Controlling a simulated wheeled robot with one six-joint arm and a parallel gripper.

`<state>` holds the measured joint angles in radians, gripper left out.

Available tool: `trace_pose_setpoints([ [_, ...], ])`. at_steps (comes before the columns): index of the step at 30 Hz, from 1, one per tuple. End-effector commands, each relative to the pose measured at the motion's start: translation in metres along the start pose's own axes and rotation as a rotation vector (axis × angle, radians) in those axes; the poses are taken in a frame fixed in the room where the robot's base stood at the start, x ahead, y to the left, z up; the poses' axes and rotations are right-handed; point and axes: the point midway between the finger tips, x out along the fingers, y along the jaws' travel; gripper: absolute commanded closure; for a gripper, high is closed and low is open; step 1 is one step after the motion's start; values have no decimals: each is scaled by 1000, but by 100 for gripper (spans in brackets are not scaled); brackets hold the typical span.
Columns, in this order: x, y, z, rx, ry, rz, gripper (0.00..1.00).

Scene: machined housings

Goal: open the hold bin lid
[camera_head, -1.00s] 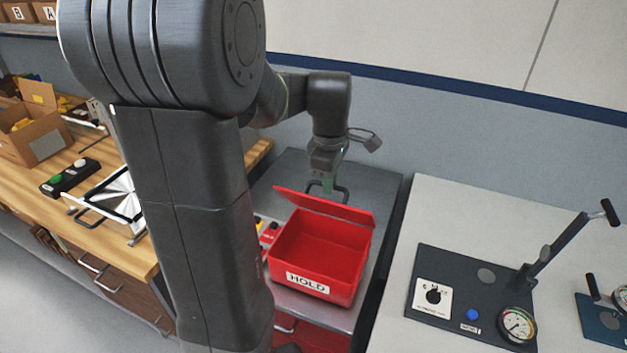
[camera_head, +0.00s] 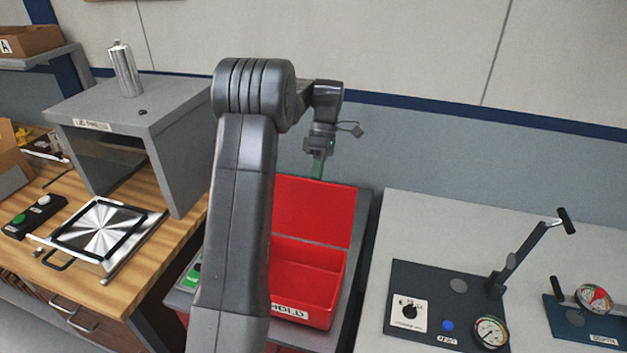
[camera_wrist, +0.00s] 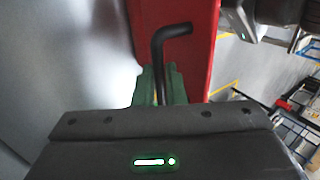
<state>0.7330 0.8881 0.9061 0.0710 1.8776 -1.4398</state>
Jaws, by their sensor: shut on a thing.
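The red hold bin (camera_head: 318,262) stands on a grey stand, its label partly hidden by my arm. Its red lid (camera_head: 315,208) is raised to near upright along the bin's back edge, and the inside of the bin shows. My gripper (camera_head: 318,168) is at the lid's top edge. In the wrist view the gripper's green fingers (camera_wrist: 160,88) are closed around the dark bent handle (camera_wrist: 157,55), next to the red lid (camera_wrist: 200,45).
To the right, a bench holds a dark panel (camera_head: 440,340) with a dial, gauge and lever (camera_head: 530,250). To the left, a wooden bench has a grey box (camera_head: 140,125) and a metal plate fixture (camera_head: 100,228). A wall is close behind the bin.

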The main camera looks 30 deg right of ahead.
Motion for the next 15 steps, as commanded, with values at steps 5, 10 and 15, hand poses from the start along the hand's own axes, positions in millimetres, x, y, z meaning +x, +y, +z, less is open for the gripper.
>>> trace_pose_setpoints([
  [5, 7, 13, 0, 2, 1, -72, 100],
  [10, 7, 18, 0, 2, 1, -103, 100],
  [15, 7, 20, 0, 2, 1, -113, 100],
])
